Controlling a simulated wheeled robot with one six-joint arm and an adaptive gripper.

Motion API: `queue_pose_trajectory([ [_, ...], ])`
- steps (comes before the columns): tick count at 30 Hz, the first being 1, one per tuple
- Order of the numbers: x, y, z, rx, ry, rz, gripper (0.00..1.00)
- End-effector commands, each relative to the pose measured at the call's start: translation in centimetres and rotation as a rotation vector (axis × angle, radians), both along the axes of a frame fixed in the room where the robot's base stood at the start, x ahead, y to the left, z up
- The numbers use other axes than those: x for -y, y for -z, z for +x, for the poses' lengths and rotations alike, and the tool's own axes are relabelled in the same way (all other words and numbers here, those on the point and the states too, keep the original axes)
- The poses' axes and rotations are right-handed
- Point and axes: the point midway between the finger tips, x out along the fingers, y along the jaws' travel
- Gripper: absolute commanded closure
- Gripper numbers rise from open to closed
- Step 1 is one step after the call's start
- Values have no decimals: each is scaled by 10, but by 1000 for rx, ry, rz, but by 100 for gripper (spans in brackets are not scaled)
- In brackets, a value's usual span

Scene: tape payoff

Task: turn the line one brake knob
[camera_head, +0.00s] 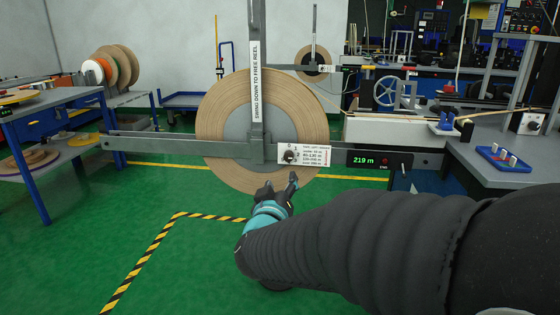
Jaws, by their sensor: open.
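The brake knob (289,157) is a small dark knob on a white label plate (314,156) with printed settings. The plate sits on a grey horizontal beam in front of a big tan tape reel (222,115). My gripper (280,187) is open and empty just below the knob and plate, in front of the reel's lower edge. Its two fingers point up toward the plate. They appear apart from the knob, though the exact gap in depth cannot be told. The knob's exact pointer setting is too small to read.
A grey upright arm (256,75) labelled "SWING DOWN TO FREE REEL" stands over the reel. A green display reading 219 m (364,161) is right of the plate. A grey bench (435,185) with a blue tray (503,158) is at right. Green floor lies open at left front.

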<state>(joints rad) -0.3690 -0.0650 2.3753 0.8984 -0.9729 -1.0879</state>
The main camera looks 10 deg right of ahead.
Motion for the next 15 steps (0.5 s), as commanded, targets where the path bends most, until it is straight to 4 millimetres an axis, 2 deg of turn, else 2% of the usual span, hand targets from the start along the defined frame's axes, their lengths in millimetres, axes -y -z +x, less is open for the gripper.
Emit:
queue_pose_trajectory([
  [15, 30, 0, 87, -1, 0, 0, 46],
])
